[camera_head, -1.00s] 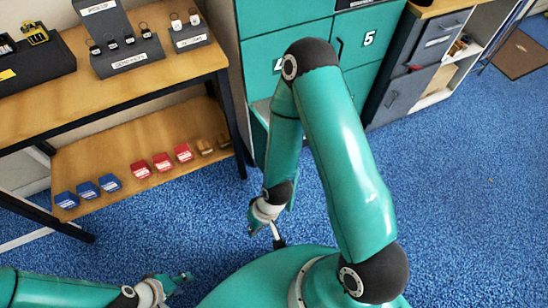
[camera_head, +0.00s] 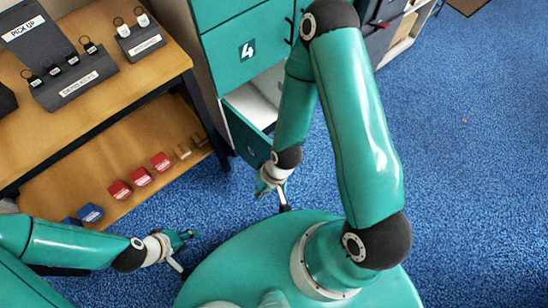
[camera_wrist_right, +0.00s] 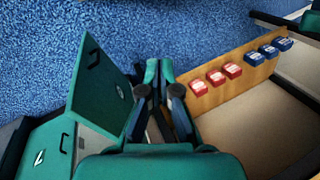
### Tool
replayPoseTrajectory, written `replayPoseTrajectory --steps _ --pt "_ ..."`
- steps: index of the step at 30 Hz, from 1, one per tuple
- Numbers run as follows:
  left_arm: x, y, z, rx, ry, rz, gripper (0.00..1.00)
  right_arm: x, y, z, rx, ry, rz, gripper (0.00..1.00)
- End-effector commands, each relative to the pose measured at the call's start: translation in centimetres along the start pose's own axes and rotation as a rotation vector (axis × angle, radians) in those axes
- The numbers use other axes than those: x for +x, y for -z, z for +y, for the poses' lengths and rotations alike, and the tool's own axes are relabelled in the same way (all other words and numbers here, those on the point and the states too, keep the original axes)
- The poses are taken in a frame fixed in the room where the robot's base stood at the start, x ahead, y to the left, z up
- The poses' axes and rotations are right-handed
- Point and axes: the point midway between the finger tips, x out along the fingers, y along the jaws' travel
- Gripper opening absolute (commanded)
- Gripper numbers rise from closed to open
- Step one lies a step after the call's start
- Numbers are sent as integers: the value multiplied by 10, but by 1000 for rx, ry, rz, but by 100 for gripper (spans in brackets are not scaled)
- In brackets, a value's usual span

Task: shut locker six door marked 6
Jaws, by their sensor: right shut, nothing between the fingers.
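A teal locker door (camera_head: 247,136) stands swung open below the locker marked 4 (camera_head: 240,45), beside a pale open compartment (camera_head: 262,92). I cannot read its number. In the right wrist view an open door (camera_wrist_right: 103,88) with a dark handle and a small label stands left of my right gripper (camera_wrist_right: 158,68). My right gripper is shut and empty. In the head view the right gripper (camera_head: 270,184) is just right of and below the open door; I cannot tell if they touch. My left gripper (camera_head: 187,238) is low at the left, apart from the lockers; its jaw state is unclear.
A wooden bench (camera_head: 140,75) with key stands (camera_head: 80,75) is at the left. Its lower shelf (camera_head: 165,135) holds red boxes (camera_head: 140,176) and blue boxes (camera_head: 90,212). Blue carpet (camera_head: 465,150) is clear at the right. Grey cabinets (camera_head: 380,38) stand beyond the lockers.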

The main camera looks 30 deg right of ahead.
Motion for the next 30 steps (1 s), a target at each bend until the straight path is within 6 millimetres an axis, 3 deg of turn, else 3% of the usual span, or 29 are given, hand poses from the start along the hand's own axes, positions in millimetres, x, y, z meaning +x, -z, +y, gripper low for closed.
replayPoseTrajectory --steps 5,11,16,21,25,30 --pt "8 0 -3 0 0 0 40 7 0 -2 -33 5 -12 0" --pt "52 1 -19 0 0 1 40 39 -2 -3 -273 25 -109 0" --pt "114 1 -41 0 0 0 40 79 -9 -4 -663 -11 -271 0" --pt "178 1 -64 0 0 0 40 104 -3 12 -1097 -152 -454 0" --pt "225 2 -81 0 0 0 40 109 17 27 -1382 -336 -586 0" --pt "277 2 -100 0 0 0 40 95 52 32 -1632 -633 -722 0"
